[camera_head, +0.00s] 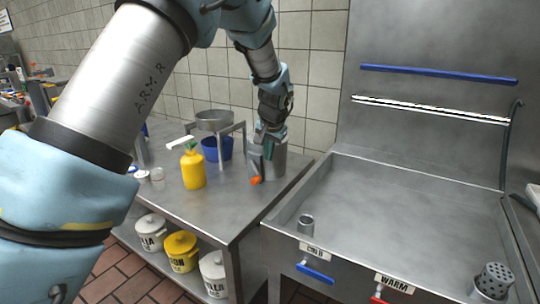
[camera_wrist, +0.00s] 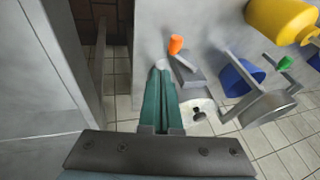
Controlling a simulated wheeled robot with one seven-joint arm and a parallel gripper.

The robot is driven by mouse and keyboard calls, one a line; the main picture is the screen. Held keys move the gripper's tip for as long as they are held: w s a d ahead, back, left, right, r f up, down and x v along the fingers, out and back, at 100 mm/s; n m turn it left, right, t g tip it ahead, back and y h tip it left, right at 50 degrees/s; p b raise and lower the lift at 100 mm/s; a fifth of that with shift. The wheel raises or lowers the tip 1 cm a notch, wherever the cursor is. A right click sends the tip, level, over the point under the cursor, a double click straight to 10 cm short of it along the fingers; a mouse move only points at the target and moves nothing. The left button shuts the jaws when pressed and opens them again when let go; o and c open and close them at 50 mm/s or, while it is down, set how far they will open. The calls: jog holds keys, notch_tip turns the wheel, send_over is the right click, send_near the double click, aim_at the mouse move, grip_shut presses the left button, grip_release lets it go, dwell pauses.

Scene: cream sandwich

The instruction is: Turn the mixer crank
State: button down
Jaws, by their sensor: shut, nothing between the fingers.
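The mixer is a grey metal cylinder (camera_head: 279,165) on the steel counter (camera_head: 225,203), near its right end by the tiled wall. Its crank has an orange knob (camera_head: 256,180) at the front, low by the counter. The orange knob (camera_wrist: 175,44) and its grey crank arm (camera_wrist: 187,72) show in the wrist view. My gripper (camera_head: 267,157) is at the mixer, above the knob. Its green fingers (camera_wrist: 161,72) are shut together and empty, with the tips beside the crank, just short of the knob. I cannot tell whether they touch the crank arm. My gripper hides part of the mixer.
A yellow bottle (camera_head: 193,169), a blue cup (camera_head: 211,151) and a metal bowl on a stand (camera_head: 213,122) are left of the mixer. A steel sink (camera_head: 400,205) with taps lies to the right. Lidded pots (camera_head: 181,252) stand on the shelf below. The counter's front is clear.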

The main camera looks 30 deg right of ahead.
jog(key=p, duration=0.2)
send_near(258, 181)
notch_tip(258, 181, down, 2)
jog(key=d, duration=0.2)
jog(key=shift+w+a+f+p, duration=0.25)
jog(key=shift+w+f+p, duration=0.3)
jog(key=shift+w+f, duration=0.35)
jog(key=shift+w+a+f, duration=0.2)
jog(key=shift+w+f, duration=0.2)
jog(key=shift+f, duration=0.15)
jog(key=shift+w+f+b, duration=0.1)
jog(key=shift+f+b, duration=0.4)
jog(key=shift+b, duration=0.05)
